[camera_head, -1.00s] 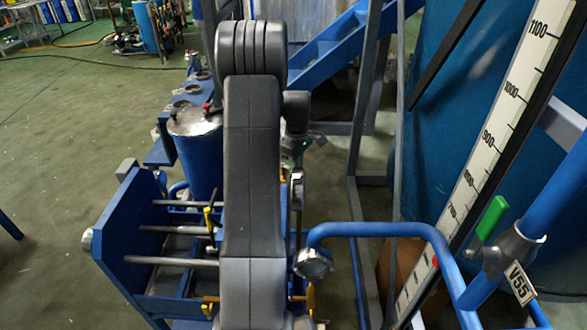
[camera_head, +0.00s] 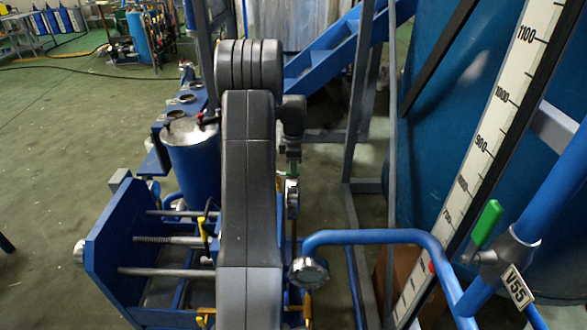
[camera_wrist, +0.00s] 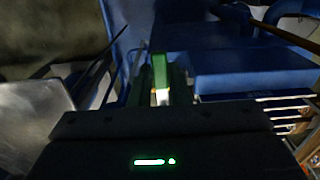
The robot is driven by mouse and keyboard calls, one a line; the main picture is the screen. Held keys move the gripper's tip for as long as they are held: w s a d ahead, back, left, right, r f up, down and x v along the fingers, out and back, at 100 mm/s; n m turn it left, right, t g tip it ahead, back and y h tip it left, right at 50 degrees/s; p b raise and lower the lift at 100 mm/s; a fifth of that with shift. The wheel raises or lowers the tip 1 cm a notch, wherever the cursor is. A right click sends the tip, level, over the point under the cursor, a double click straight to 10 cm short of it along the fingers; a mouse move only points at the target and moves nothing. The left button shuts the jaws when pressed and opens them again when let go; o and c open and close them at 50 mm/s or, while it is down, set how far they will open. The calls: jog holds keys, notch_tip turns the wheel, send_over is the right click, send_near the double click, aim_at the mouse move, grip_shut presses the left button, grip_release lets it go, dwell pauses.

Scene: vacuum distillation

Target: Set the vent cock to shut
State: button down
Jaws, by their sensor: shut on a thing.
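In the wrist view, a small green handle (camera_wrist: 160,70) with a pale lower end stands between the fingers of my gripper (camera_wrist: 161,88). My gripper is shut on this handle. I take it to be the vent cock's handle, but the cock's body and the angle of its lever are hidden.
A blue vessel (camera_head: 190,165) with a metal lid and a blue frame with rods (camera_head: 120,240) stand left of my arm. At right are a blue pipe (camera_head: 390,236), another green-handled valve (camera_head: 487,222) tagged V55 and a scale board (camera_head: 500,110). Open floor lies far left.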

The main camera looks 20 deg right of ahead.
jog(key=shift+w+r, duration=0.1)
jog(key=c, duration=1.4)
grip_release()
jog(key=shift+o, duration=0.2)
notch_tip(320, 180, up, 14)
jog(key=b, duration=0.1)
jog(key=shift+f, duration=0.25)
notch_tip(320, 180, down, 14)
jog(key=shift+r+p, duration=0.15)
jog(key=shift+p, duration=0.35)
